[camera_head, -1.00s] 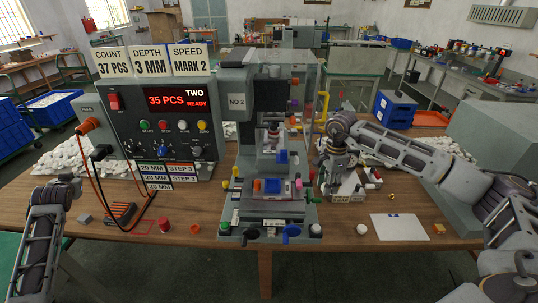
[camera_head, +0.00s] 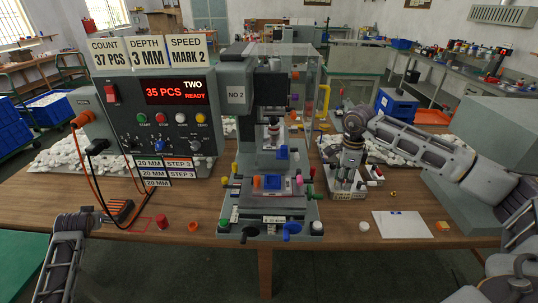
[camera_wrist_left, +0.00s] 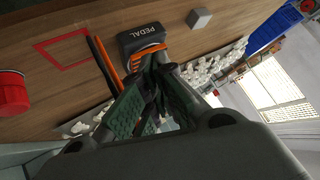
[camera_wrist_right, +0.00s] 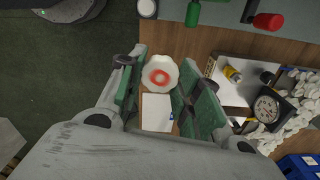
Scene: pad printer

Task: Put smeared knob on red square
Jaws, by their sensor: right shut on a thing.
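The smeared knob (camera_wrist_right: 160,76) is white and scalloped, with a blurred red ring on its face. My right gripper (camera_wrist_right: 160,82) is shut on it, with one finger on each side. In the head view my right gripper (camera_head: 348,178) points down over the small white tray right of the printer; the knob cannot be made out there. The red square (camera_head: 143,223) is an outline on the table at the left, bare inside. It also shows in the left wrist view (camera_wrist_left: 62,47). My left gripper (camera_wrist_left: 152,75) is near the pedal, its fingertips together and holding nothing visible.
The pad printer (camera_head: 270,190) stands mid-table between my right gripper and the red square. White paper (camera_head: 402,225) lies at right.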

